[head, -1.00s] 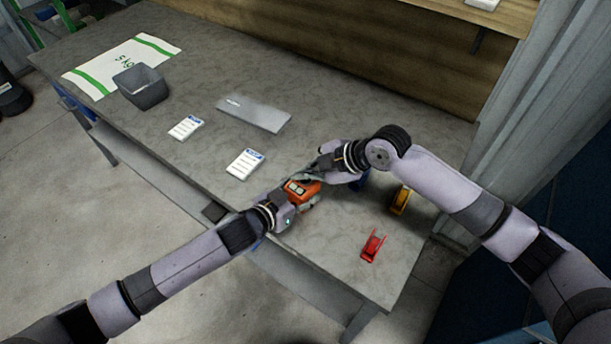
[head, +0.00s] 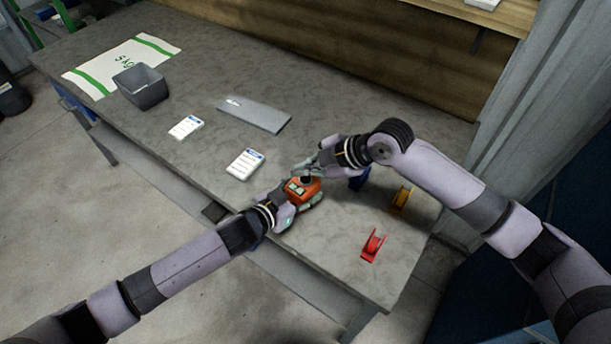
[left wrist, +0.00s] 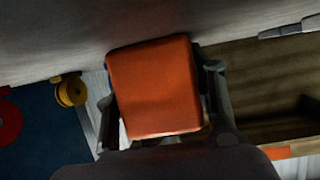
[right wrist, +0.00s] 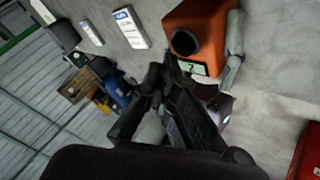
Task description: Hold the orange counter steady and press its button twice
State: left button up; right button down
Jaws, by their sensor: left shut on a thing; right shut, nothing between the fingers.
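The orange counter (head: 298,194) is near the front edge of the table, with a black round button on top and a small display on its side. My left gripper (head: 303,196) is shut on the counter, fingers on either side of it. In the left wrist view the orange body (left wrist: 155,85) fills the space between the fingers. My right gripper (head: 306,169) is shut and empty, just behind and above the counter. In the right wrist view the black button (right wrist: 184,42) is clear of the closed fingertips (right wrist: 168,65), and the display (right wrist: 192,68) shows a digit, perhaps 2.
Red (head: 373,245), yellow (head: 402,199) and blue (head: 359,180) holders stand to the right of the counter.

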aim_at(305, 180)
jog(key=shift+r, duration=2.55)
pick_arm(q)
jog(key=o, duration=1.4)
jog(key=shift+c, duration=0.2)
jog(key=v, duration=1.2)
